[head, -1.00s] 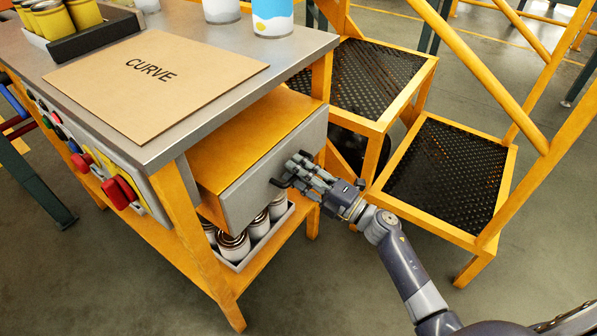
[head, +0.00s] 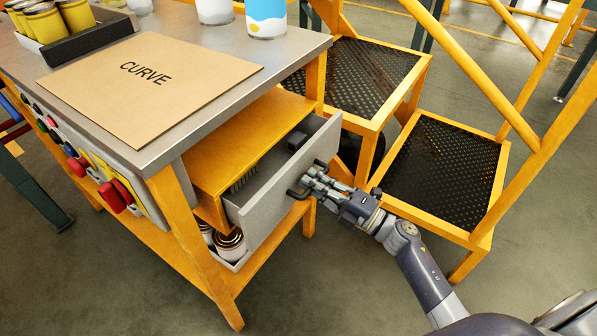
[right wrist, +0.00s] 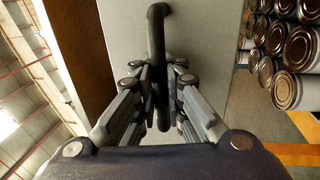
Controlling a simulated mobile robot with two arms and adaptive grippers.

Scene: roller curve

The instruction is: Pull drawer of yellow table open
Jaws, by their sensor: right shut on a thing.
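The yellow table (head: 231,300) has a grey metal top and a yellow drawer housing under its right end. The drawer (head: 283,185) has a grey front and stands partly open, with dark items showing inside it. My right gripper (head: 312,180) is shut on the dark bar handle (head: 296,195) of the drawer front. In the right wrist view the handle (right wrist: 157,40) runs between the two fingers (right wrist: 160,95), against the pale drawer front (right wrist: 199,50). My left gripper is not in view.
Cans (head: 230,243) stand in a tray on the shelf below the drawer. A yellow step platform (head: 446,175) with black treads is close behind my right arm. A board marked CURVE (head: 150,85) lies on the tabletop. Red buttons (head: 113,195) line the table's side.

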